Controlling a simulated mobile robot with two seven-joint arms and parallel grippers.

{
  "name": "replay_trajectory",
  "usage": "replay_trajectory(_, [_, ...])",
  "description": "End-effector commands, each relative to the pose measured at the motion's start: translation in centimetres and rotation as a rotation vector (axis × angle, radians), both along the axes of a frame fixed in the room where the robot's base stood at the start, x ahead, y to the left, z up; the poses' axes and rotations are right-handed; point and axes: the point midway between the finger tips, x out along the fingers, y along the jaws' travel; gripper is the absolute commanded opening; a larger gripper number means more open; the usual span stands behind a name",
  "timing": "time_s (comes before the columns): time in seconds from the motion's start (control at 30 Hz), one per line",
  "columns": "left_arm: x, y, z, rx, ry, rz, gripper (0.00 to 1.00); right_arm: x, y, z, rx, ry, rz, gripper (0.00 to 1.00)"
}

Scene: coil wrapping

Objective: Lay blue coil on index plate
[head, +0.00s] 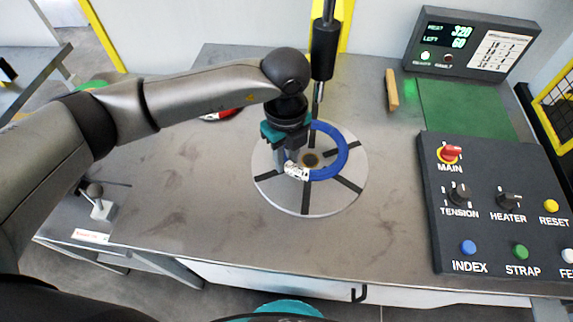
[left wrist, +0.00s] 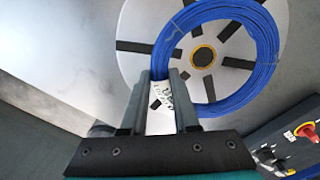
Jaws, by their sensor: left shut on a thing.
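The blue coil (head: 347,150) is a ring over the round grey index plate (head: 283,192) with black radial strips. It sits off-centre toward the back right, and its opening shows the plate's hub. My left gripper (head: 291,165) reaches down at the coil's left front side and is shut on it near a white printed label (head: 298,172). In the left wrist view the fingers (left wrist: 160,95) have the label between them, and the coil (left wrist: 268,58) spreads ahead over the plate (left wrist: 133,30). I cannot tell whether the coil touches the plate. My right gripper is not seen.
A black vertical tool (head: 325,50) stands just behind the plate. A tan block (head: 392,90), a green mat (head: 465,110), a display box (head: 470,45) and a control panel (head: 490,235) are at right. A red item (head: 222,115) lies behind my arm. The table's front left is clear.

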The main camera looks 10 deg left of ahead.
Motion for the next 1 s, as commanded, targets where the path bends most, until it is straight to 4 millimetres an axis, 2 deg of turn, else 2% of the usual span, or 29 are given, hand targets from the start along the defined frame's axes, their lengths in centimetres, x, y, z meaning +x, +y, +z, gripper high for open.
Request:
replay_trajectory(0.13, [0.2, -0.1, -0.6, -0.001, 0.0, 0.0, 0.0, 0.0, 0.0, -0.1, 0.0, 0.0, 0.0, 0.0])
replay_trajectory(0.33, [0.1, -0.1, -3.3, -0.001, 0.0, 0.0, 0.0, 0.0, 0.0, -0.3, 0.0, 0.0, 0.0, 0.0])
replay_trajectory(0.63, [0.2, 0.0, -3.6, -0.001, -0.002, 0.0, 0.0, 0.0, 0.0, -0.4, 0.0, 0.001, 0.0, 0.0])
replay_trajectory(0.67, [0.1, 0.0, -3.6, 0.001, 0.001, 0.0, 0.31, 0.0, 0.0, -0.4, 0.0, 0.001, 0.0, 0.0])
replay_trajectory(0.9, [0.1, 0.0, -3.6, 0.001, 0.001, 0.0, 0.58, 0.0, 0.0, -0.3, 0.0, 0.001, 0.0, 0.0])
replay_trajectory(1.0, [0.1, 0.0, -3.6, 0.001, 0.001, 0.0, 0.59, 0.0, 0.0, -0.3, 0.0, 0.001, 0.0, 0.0])
